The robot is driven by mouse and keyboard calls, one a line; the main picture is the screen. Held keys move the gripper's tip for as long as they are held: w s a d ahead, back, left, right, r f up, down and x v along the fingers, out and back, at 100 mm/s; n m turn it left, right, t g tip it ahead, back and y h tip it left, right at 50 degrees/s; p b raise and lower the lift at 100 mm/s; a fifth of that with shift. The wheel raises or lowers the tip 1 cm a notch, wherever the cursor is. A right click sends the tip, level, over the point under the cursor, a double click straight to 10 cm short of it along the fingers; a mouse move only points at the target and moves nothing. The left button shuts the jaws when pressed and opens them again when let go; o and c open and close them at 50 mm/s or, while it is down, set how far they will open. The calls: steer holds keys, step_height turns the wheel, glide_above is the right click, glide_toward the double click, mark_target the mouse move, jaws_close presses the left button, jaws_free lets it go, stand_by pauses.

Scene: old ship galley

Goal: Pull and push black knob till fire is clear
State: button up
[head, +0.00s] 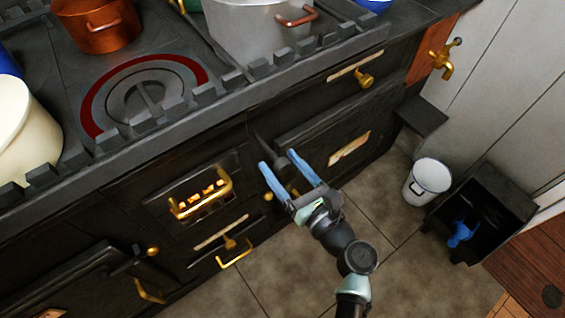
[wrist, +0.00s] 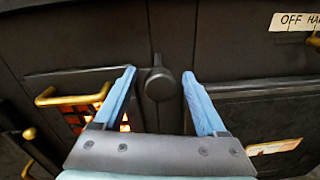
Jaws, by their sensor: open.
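The black knob (wrist: 159,85) sticks out from the dark stove front, between the fingers of my gripper (wrist: 158,71) in the wrist view. In the head view the knob (head: 283,163) shows as a small dark shape between the blue fingertips of my gripper (head: 278,160). The fingers are open, one on each side of it, with a gap visible on both sides in the wrist view. The fire (head: 200,198) glows orange behind a small grate window left of the gripper. In the wrist view the glow (wrist: 98,105) is partly hidden by the left finger.
A brass handle (head: 203,196) crosses the fire window. Pots, including a copper pot (head: 101,25) and a steel pot (head: 258,28), stand on the stovetop. A white bucket (head: 428,182) and a black bin (head: 480,215) stand on the floor at right. The floor in front is otherwise clear.

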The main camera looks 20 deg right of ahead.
steer(key=p+v, duration=0.1)
steer(key=v, duration=1.1)
steer(key=shift+s, duration=0.35)
steer(key=shift+d, duration=0.1)
